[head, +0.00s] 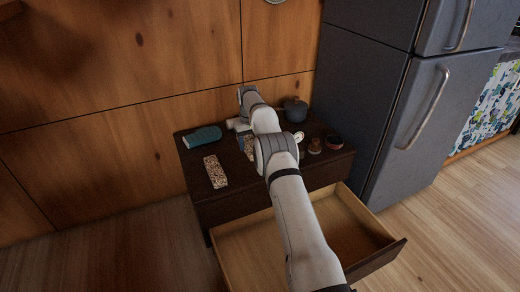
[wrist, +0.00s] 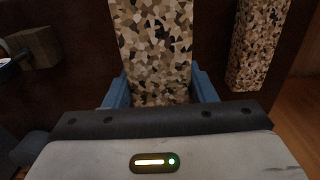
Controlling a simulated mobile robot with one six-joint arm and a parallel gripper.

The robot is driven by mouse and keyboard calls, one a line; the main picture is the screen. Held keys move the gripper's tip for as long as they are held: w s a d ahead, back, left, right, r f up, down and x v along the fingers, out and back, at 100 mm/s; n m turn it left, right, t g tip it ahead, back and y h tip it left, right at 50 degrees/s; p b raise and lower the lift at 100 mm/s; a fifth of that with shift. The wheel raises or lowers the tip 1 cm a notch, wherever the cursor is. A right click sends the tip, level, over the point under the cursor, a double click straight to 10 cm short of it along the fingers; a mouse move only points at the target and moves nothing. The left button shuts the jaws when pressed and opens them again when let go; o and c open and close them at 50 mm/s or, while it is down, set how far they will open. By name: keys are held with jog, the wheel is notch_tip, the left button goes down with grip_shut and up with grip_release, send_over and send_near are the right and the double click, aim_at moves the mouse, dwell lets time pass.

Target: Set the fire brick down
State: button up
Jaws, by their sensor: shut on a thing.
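The fire brick, a long block with a tan, brown and black speckle, is between the blue fingers of my gripper (wrist: 160,88) in the wrist view (wrist: 152,45). My gripper is shut on it. In the head view, a small part of the held brick (head: 249,148) shows beside my arm, over the dark cabinet top (head: 190,157). My arm hides much of it there. I cannot tell whether its underside touches the cabinet top. A second, similar speckled block (head: 215,171) lies to the left on the cabinet; it also shows at right in the wrist view (wrist: 254,45).
A teal rolled item (head: 202,137) lies at the back left of the cabinet top. A dark pot (head: 295,108), a small round dial (head: 299,136) and a reddish round item (head: 334,142) stand to the right. The drawer (head: 255,258) below is open and looks empty. A fridge (head: 385,95) stands at right.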

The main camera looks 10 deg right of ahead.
aim_at(250, 167)
notch_tip(250, 167, down, 10)
jog(key=shift+r+b, duration=0.15)
jog(key=shift+b, duration=0.95)
jog(key=o, duration=1.4)
jog(key=shift+f, duration=0.2)
